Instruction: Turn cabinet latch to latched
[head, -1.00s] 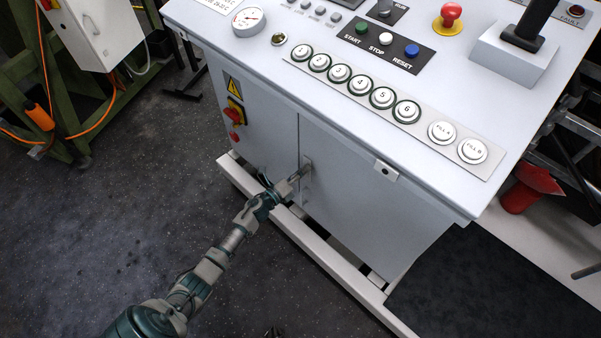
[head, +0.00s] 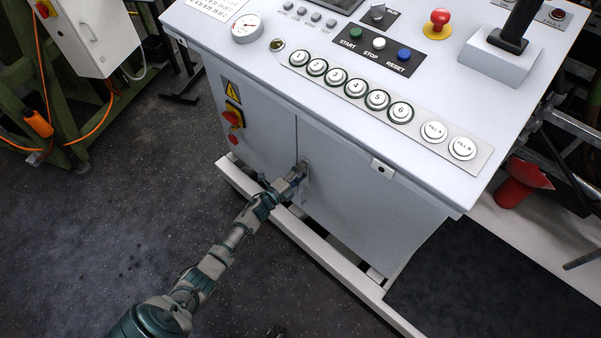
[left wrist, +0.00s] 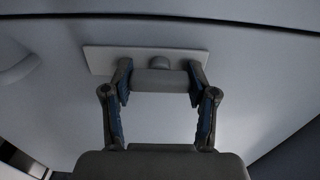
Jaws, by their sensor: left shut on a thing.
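The cabinet (head: 365,215) is a pale grey console with a door on its front. The cabinet latch sits at the door's left edge, small and partly hidden by my gripper in the head view. In the left wrist view the latch (left wrist: 160,82) is a grey bar in front of a pale plate (left wrist: 105,58) with a round hub (left wrist: 158,62). The bar lies about level across that picture. My left gripper (head: 299,172) is at the latch, and its two fingers (left wrist: 160,88) are closed on the bar's two ends.
The console top holds numbered buttons (head: 356,88), a red emergency stop (head: 439,18) and a joystick (head: 517,25). A white base rail (head: 315,255) runs along the cabinet's foot. Dark floor lies open at the left, and a black mat (head: 480,285) lies at the right.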

